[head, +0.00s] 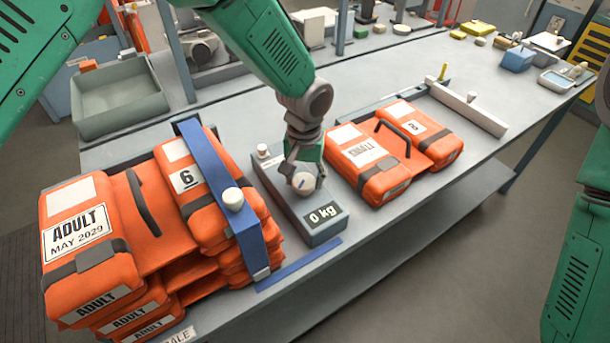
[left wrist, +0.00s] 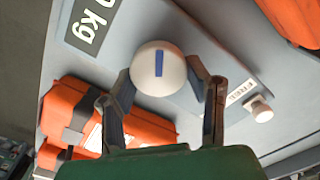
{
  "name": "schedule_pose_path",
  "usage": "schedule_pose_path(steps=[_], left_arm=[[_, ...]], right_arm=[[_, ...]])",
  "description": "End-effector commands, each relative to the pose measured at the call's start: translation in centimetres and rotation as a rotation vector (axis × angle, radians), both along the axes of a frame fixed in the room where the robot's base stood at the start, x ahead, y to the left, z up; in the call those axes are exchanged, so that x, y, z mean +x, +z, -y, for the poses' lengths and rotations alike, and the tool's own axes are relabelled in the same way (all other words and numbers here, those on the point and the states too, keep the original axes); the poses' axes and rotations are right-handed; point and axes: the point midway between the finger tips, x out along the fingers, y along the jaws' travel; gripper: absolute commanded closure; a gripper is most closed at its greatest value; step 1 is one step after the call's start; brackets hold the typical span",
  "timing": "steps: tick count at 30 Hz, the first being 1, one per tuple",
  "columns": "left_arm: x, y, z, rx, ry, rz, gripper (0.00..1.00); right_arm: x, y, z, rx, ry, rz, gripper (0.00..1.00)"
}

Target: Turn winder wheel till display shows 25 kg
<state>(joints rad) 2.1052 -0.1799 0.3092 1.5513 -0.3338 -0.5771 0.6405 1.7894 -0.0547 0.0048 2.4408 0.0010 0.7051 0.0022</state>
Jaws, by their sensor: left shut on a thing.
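The winder wheel is a round white knob (head: 304,183) with a blue mark, on top of a grey box (head: 285,205) on the bench. The display (head: 323,215) on the box's front end reads "0 kg"; part of it shows in the left wrist view (left wrist: 93,25). My left gripper (head: 305,174) comes down from above and is shut around the knob. In the left wrist view its two fingers stand on either side of the knob (left wrist: 159,70), with the blue mark facing the camera. My right gripper is out of view; only green arm parts show at the right edge.
Another orange jacket (head: 372,165) lies close right. A small white knob (left wrist: 261,110) sits by a label on the box. A grey tray (head: 115,98) stands back left.

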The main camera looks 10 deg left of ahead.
Motion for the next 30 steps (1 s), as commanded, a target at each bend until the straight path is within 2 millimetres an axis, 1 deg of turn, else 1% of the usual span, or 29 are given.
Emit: schedule_pose_path(steps=[8, 21, 30], left_arm=[[0.0, 0.2, 0.4, -0.006, -0.184, 0.000, 0.86], [-0.1, 0.1, 0.5, -0.006, -0.589, 0.000, 0.86], [-0.1, 0.1, 0.5, -0.005, -0.793, 0.000, 0.86]], right_arm=[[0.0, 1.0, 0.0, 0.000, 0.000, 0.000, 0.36], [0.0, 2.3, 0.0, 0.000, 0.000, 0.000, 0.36], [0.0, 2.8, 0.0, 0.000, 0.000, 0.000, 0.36]])
